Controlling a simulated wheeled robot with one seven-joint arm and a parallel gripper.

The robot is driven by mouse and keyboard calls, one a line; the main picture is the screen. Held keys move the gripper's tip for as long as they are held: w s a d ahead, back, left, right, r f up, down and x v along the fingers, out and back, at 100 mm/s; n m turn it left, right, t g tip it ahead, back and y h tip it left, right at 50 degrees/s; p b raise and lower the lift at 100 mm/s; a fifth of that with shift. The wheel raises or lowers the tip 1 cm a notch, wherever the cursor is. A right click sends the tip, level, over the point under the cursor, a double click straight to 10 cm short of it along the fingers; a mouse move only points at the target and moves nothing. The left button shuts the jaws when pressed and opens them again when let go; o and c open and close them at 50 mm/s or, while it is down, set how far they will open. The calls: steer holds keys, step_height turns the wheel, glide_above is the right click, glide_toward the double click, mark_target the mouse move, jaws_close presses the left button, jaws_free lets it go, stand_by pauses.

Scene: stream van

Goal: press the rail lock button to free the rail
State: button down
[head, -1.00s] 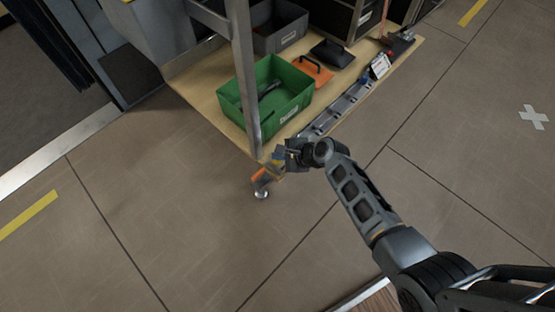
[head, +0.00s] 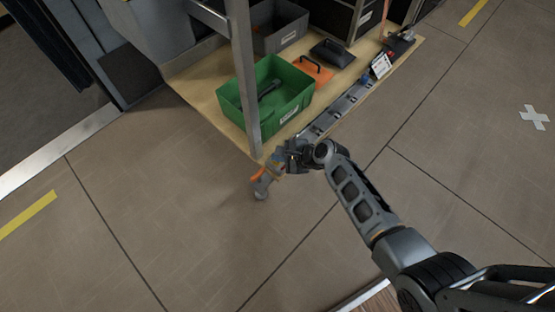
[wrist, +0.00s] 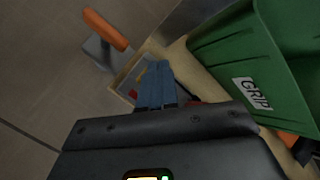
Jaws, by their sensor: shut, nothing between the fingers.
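My gripper (head: 280,160) is at the near corner of the wooden shelf board, at the near end of the grey rail (head: 345,107). Its blue fingers (wrist: 156,86) are shut and empty in the wrist view, pointing at a small wood-edged recess (wrist: 128,80). A bit of red (wrist: 194,101) shows beside the fingers, mostly hidden by the gripper body; I cannot tell if it is the lock button. A red knob (head: 391,54) stands at the rail's far end. An orange handle (head: 257,173) with a grey metal part is just past the fingers; it also shows in the wrist view (wrist: 106,29).
A green bin (head: 222,96), labelled GRIP in the wrist view (wrist: 222,52), stands close beside the gripper. A metal post (head: 245,80) rises at the board's corner. A white sign (head: 380,65) stands by the rail. The floor in front is clear.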

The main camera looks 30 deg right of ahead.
steer(key=shift+f, duration=0.25)
steer(key=shift+r, duration=0.15)
steer(key=shift+r+p, duration=0.85)
steer(key=shift+p, duration=0.05)
step_height(320, 180, up, 6)
steer(key=p, duration=0.6)
